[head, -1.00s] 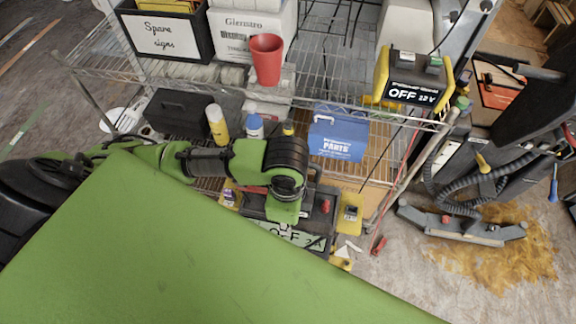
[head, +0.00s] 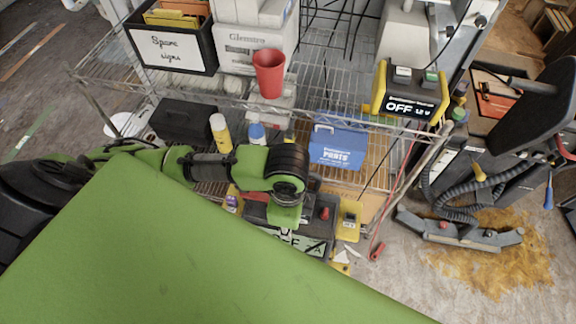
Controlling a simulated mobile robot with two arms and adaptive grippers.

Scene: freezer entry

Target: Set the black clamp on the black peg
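My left arm comes in from the left, and its gripper (head: 284,226) points down over a black and yellow unit (head: 349,226) below the lower shelf. The unit has a display partly reading OFF, a red knob and a small dark part on its yellow right end. The gripper's fingers are mostly hidden by its own wrist and the green surface in front, so I cannot see whether they hold anything. I cannot make out the black clamp or the black peg for certain. A red clamp (head: 377,251) hangs near the floor on a red cable. My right gripper is not in view.
A wire shelf holds a red cup (head: 269,73), a yellow and black OFF 12 V charger (head: 411,92), a blue parts box (head: 337,146), a black case (head: 184,121) and bottles. A floor machine (head: 459,231) stands at right by a brown spill (head: 500,255).

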